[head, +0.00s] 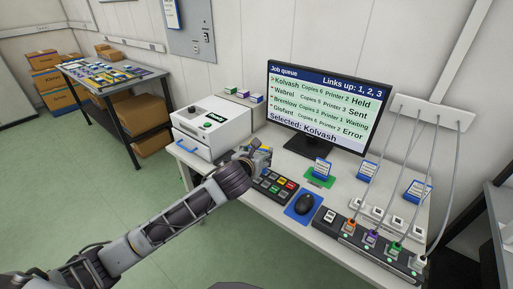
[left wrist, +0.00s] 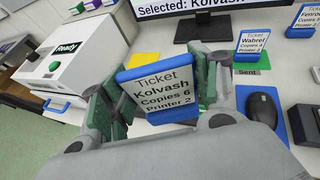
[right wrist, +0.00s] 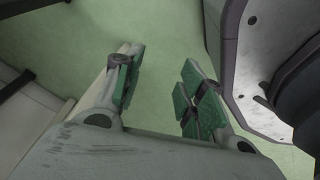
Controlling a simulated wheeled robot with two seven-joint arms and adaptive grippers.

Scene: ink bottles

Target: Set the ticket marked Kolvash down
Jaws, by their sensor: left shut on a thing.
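The Kolvash ticket (left wrist: 162,90) is a white card in a blue holder, reading Copies 6, Printer 2. My left gripper (left wrist: 158,84) is shut on it, with green finger pads at both sides. In the head view this gripper (head: 252,160) is over the desk, between the white printer and the keypad, and mostly hides the ticket. A yellow mat (left wrist: 128,108) shows partly behind the ticket. I cannot tell whether the ticket touches it. My right gripper (right wrist: 158,88) is open and empty, with the green floor behind it.
The monitor (head: 318,105) lists Kolvash as Held and selected. The Wabrel ticket (left wrist: 252,42) stands on a green mat (left wrist: 247,68) marked Sent. The printer (head: 212,128), keypad (head: 273,186), mouse (head: 304,204) and cable strip (head: 378,243) crowd the desk.

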